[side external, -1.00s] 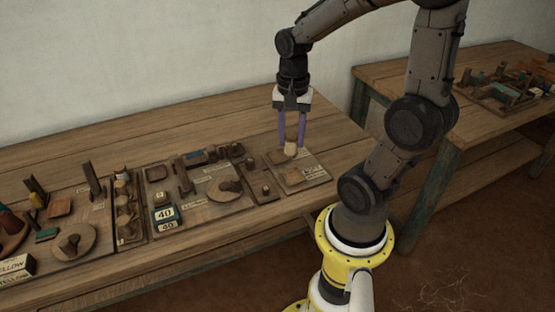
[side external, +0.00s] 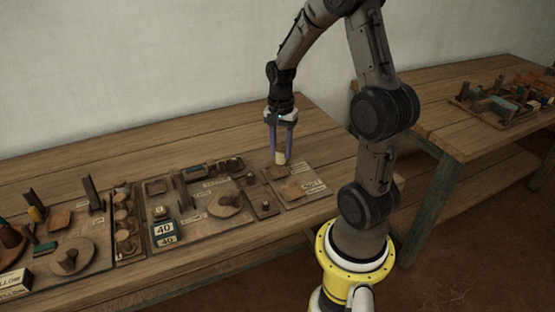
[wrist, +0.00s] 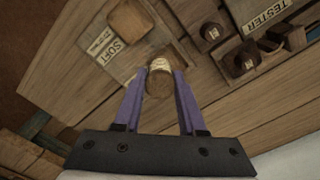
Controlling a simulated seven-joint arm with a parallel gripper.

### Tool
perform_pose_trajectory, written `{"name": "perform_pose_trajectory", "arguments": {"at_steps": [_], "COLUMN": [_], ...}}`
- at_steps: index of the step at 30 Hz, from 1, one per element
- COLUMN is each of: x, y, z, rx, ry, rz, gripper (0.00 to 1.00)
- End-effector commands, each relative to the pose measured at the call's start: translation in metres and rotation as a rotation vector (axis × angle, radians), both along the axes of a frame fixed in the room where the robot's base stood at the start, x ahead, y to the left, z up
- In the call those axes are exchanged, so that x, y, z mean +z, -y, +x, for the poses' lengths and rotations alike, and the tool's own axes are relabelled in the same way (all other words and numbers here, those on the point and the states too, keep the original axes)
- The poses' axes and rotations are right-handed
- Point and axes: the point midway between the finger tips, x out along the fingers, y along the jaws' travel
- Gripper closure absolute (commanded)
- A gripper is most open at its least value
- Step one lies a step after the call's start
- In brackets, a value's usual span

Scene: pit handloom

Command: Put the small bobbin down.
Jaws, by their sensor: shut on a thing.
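The small bobbin (side external: 281,158), with pale thread around a brown wooden body, is between the tips of my gripper (side external: 281,153). My gripper is shut on it and points down. In the wrist view the bobbin (wrist: 159,80) sits between the two purple fingers, its round brown end toward the camera. In the side view it is at the back of the wooden board labelled SOFT (side external: 318,186), just above a square wooden pad (side external: 277,173). I cannot tell whether it touches anything below. It hides part of what lies behind it in the wrist view.
A second square pad (side external: 291,191) lies on the same board. Left of it are a small board with knobs (side external: 263,205), a board with a round disc (side external: 225,205) and a rack of several bobbins (side external: 127,225). The bench behind is bare.

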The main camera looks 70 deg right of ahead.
Motion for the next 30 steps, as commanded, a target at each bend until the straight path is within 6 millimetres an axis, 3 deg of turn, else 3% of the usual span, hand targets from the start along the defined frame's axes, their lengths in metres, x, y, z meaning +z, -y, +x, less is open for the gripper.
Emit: {"name": "perform_pose_trajectory", "arguments": {"at_steps": [9,15,28,29,30], "x": [-0.025,-0.05,-0.056,-0.057,-0.056], "y": [0.013,0.012,0.012,0.012,0.012], "z": [0.015,0.014,0.015,0.015,0.015], "rx": [0.0,0.0,0.0,0.0,0.0], "ry": [-0.002,-0.002,0.0,0.0,0.0], "rz": [0.001,0.001,0.0,0.0,0.0], "gripper": [1.0,1.0,1.0,0.58,0.51]}}
